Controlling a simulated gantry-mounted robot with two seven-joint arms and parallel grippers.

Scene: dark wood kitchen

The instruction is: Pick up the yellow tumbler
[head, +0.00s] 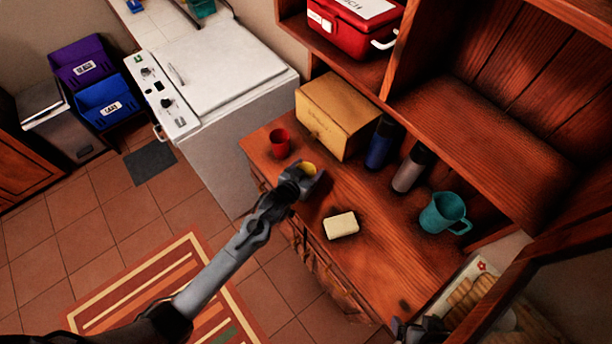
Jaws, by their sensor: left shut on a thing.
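The yellow tumbler (309,168) shows only as a small yellow patch at my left gripper (304,178), over the left part of the wooden counter (375,262). The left gripper is shut on the tumbler and hides most of it. I cannot tell whether the tumbler touches the counter. A dark grey part at the bottom right edge looks like my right gripper (422,330); its fingers cannot be made out.
A red cup (279,142) stands just behind and left of the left gripper. A wooden box (336,115), a blue bottle (381,145), a grey bottle (411,169) and a teal jug (442,213) line the back. A cream block (341,225) lies in front.

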